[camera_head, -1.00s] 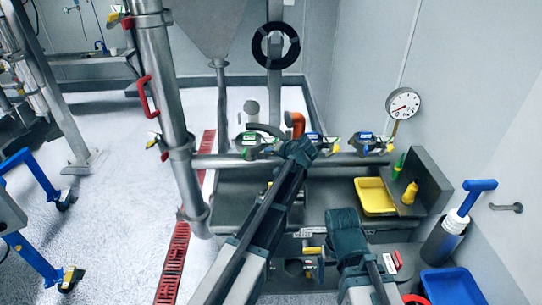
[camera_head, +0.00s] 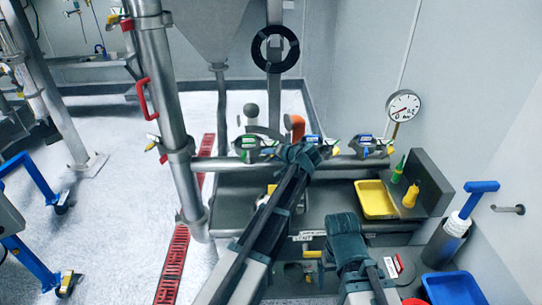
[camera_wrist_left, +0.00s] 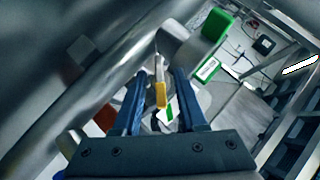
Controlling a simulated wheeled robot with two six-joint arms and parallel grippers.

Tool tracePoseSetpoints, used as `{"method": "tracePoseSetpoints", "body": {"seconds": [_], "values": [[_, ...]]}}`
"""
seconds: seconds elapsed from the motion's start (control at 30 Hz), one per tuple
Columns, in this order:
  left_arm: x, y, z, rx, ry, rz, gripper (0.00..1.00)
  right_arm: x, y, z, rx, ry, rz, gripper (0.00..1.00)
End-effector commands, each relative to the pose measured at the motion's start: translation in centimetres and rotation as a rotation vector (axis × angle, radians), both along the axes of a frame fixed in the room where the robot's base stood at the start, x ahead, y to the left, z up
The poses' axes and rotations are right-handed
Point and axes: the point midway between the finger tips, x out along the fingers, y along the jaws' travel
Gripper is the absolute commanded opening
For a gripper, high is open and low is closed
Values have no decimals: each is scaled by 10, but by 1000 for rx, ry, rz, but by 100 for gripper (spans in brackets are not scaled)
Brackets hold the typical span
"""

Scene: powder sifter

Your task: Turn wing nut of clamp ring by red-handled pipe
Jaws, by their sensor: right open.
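The red-handled pipe (camera_head: 165,80) is a tall steel tube at left in the head view, with a red handle (camera_head: 146,98). A clamp ring (camera_head: 180,155) sits on it below the handle, with a small yellow and red piece (camera_head: 155,146) on its left side. My left gripper (camera_head: 302,153) is at the horizontal pipe, well right of that tube. In the left wrist view, its fingers (camera_wrist_left: 160,98) are apart. A yellow wing-shaped piece (camera_wrist_left: 161,94) shows between them; contact cannot be told. My right gripper (camera_head: 344,226) is open, low at centre right.
Tagged clamps (camera_head: 248,147) line the horizontal pipe (camera_head: 225,163). A yellow tray (camera_head: 376,198), a pressure gauge (camera_head: 402,106), a yellow bottle (camera_head: 411,195) and a blue bin (camera_head: 452,288) are at right. Open floor (camera_head: 105,225) lies left of the tube.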

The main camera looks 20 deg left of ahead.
Motion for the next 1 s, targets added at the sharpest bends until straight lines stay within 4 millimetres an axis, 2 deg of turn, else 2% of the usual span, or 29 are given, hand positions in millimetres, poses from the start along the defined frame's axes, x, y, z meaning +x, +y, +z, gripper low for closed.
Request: {"method": "tracePoseSetpoints", "body": {"seconds": [0.2,0.33,0.7,1.0], "values": [[0,0,1,1,-1,0,41,0,0,1,0,0,0,92],[-6,-8,9,1,-1,-2,41,0,0,8,0,0,0,92],[-49,-58,51,1,-1,-4,41,0,0,51,0,0,0,92],[-71,-86,70,1,-1,-2,41,0,0,70,0,0,1,92]]}}
